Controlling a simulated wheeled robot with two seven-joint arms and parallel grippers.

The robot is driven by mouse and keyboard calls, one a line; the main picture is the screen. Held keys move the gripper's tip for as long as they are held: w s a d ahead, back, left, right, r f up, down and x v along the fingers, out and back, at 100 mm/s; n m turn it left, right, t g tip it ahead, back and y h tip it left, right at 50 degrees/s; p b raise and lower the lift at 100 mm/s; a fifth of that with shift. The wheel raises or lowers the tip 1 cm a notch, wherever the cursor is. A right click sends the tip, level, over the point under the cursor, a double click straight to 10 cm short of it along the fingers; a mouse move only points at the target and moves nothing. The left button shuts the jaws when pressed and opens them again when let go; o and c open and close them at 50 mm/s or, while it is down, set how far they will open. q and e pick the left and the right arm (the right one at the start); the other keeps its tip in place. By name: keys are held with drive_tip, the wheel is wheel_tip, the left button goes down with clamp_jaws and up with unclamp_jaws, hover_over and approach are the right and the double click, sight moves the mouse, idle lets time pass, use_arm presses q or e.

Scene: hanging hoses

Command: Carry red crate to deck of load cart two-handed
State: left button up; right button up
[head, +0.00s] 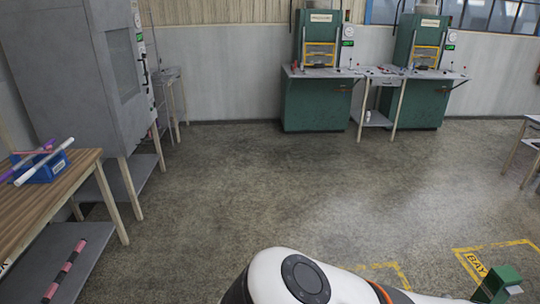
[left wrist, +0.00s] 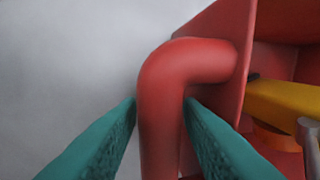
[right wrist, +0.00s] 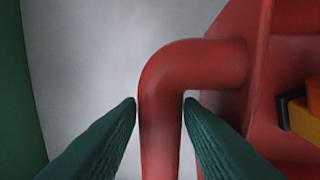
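The red crate (left wrist: 214,22) shows only in part, in the two wrist views; it is out of the head view. In the left wrist view the teal fingers of my left gripper (left wrist: 161,103) are closed on both sides of its curved red handle (left wrist: 190,62). In the right wrist view the fingers of my right gripper (right wrist: 161,103) are closed around another red handle (right wrist: 195,63) of the same shape. A yellow part (left wrist: 290,103) and a grey metal part lie inside the crate. I cannot identify the load cart in any view.
A green block (head: 500,283) stands at the lower right by yellow floor markings (head: 497,252). A wooden bench (head: 50,190) with a blue bin (head: 42,167) and a grey cabinet (head: 75,70) are left. Green machines (head: 317,100) stand at the back. The middle floor is clear.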

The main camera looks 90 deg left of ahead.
idle(0.3)
